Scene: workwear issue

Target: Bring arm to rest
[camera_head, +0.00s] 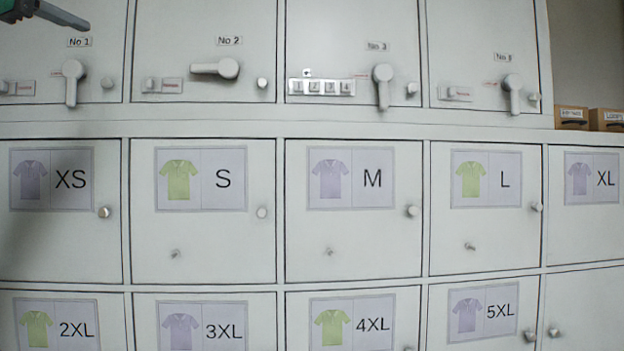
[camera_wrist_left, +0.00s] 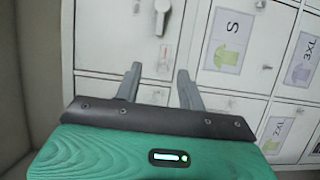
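My left gripper (camera_wrist_left: 160,85) shows in the left wrist view with its two grey fingers spread apart and nothing between them. It is in front of the white locker doors. In the head view a green and dark part of my left arm (camera_head: 45,10) enters at the top left corner, in front of the locker door No 1 (camera_head: 30,45). My right gripper is in neither view.
White lockers fill the head view. The No 2 handle (camera_head: 215,68) lies level, while the No 1 handle (camera_head: 73,82) points down. The S door (camera_head: 220,240) and M door (camera_head: 370,240) look shut. Brown boxes (camera_head: 606,119) stand at the far right.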

